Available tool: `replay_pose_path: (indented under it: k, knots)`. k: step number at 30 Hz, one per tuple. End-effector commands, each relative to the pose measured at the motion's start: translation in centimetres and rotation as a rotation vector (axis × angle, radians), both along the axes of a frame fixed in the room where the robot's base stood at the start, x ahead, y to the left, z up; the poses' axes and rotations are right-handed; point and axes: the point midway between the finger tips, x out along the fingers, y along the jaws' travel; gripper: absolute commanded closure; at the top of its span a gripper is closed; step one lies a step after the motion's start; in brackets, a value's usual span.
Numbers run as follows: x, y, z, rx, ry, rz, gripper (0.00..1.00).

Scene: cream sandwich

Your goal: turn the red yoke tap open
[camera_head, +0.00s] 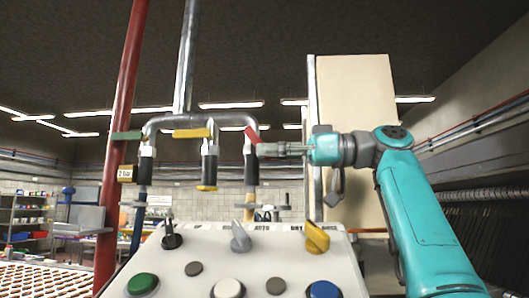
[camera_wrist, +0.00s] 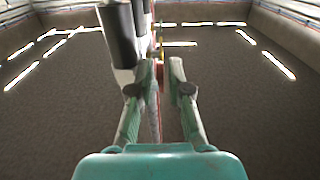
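The red tap handle (camera_head: 252,135) is a small tilted lever on the right-hand branch of the grey pipe yoke. My gripper (camera_head: 264,149) reaches in from the right, its fingertips close to the handle's lower end. In the wrist view my gripper's two fingers (camera_wrist: 161,69) stand apart. A thin red strip (camera_wrist: 157,76), seemingly the handle, shows between them, nearer the left finger, with a gap on the right. I cannot tell whether a finger touches it.
A yellow tap handle (camera_head: 192,133) and a green one (camera_head: 126,135) sit on the yoke's other branches. A red upright pipe (camera_head: 121,130) stands left. Below is a white control panel (camera_head: 200,268) with knobs and buttons. A cream board (camera_head: 355,100) stands behind my arm.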

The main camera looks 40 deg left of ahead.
Motion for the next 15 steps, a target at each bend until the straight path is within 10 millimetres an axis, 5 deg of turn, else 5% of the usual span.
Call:
replay_pose_path:
  k: [14,15]
  knots:
    - [-0.68,1.1,0.0,0.0,0.0,-0.001,0.82]
    - [-0.67,1.09,0.0,0.0,0.0,-0.001,0.92]
